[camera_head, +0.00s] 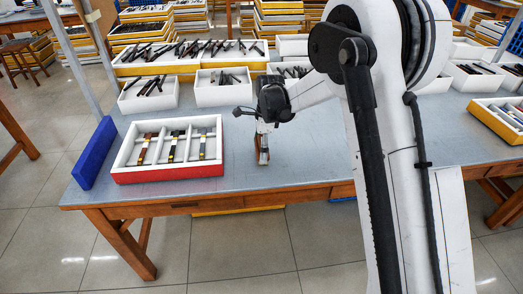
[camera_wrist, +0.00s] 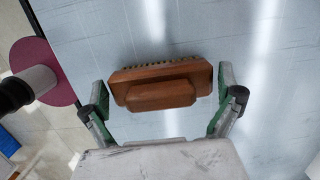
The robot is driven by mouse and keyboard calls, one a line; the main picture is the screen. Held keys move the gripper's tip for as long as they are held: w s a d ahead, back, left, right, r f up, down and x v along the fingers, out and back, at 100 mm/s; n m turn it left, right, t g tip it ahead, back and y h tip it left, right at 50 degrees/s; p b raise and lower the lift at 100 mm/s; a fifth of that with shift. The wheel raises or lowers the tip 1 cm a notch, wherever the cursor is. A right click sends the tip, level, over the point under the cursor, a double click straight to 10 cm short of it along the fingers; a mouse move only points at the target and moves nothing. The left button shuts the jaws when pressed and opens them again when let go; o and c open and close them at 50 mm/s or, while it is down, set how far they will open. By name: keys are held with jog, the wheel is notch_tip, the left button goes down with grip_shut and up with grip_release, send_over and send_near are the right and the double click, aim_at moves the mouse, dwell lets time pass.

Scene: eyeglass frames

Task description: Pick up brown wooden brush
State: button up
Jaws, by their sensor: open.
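The brown wooden brush (camera_wrist: 161,85) lies on the blue-grey table, bristles toward the top of the wrist view, with a raised grip block on its near side. In the head view the brush (camera_head: 263,156) is a small brown shape right of the red-and-white tray, partly hidden by my gripper. My gripper (camera_wrist: 160,92) is open. Its two green-lined fingers stand on either side of the brush's ends, with a small gap visible at the right end and the left finger very near. In the head view my gripper (camera_head: 264,125) is over the brush.
A red-edged white tray (camera_head: 168,174) with eyeglass pieces stands left of the brush. A blue block (camera_head: 94,153) stands at the table's left edge. White boxes (camera_head: 223,92) of parts stand behind. The table (camera_head: 305,170) is clear around the brush.

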jog(key=shift+f, duration=0.4)
jog(key=c, duration=0.9)
jog(key=shift+c, duration=0.2)
jog(key=shift+r, duration=0.15)
notch_tip(320, 180, up, 4)
jog(key=shift+r+p, duration=0.15)
jog(key=shift+p, duration=0.15)
jog(key=s+a+r, duration=0.5)
jog(key=s+r, duration=0.1)
jog(key=s, duration=0.4)
jog(key=shift+s+r+p, duration=0.25)
jog(key=shift+p, duration=0.15)
jog(key=shift+a, duration=0.1)
